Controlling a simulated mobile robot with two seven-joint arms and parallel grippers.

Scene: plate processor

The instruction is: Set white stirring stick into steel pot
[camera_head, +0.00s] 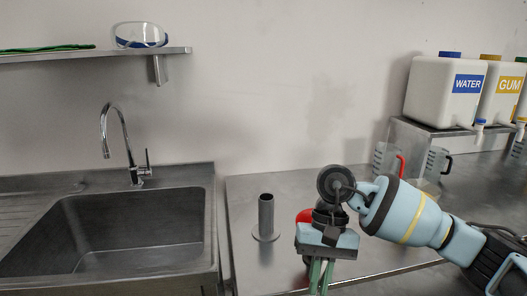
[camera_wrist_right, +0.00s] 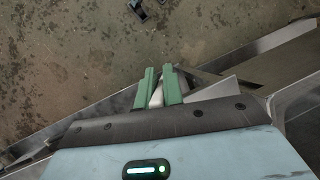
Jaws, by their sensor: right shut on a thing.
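My right gripper (camera_head: 321,280) hangs over the front edge of the steel worktop with its green fingers pointing down. In the right wrist view the fingers (camera_wrist_right: 160,78) are shut on a narrow white thing, which looks like part of the white stirring stick (camera_wrist_right: 157,97). Most of the stick is hidden. I cannot make out a steel pot in either view. My left gripper is not in view.
A steel tube on a round base (camera_head: 266,218) stands left of my right gripper. A red thing (camera_head: 303,215) is partly hidden behind the gripper. A sink (camera_head: 120,235) is at left. WATER (camera_head: 445,92) and GUM (camera_head: 497,95) containers stand at right above clear-walled jugs (camera_head: 433,165).

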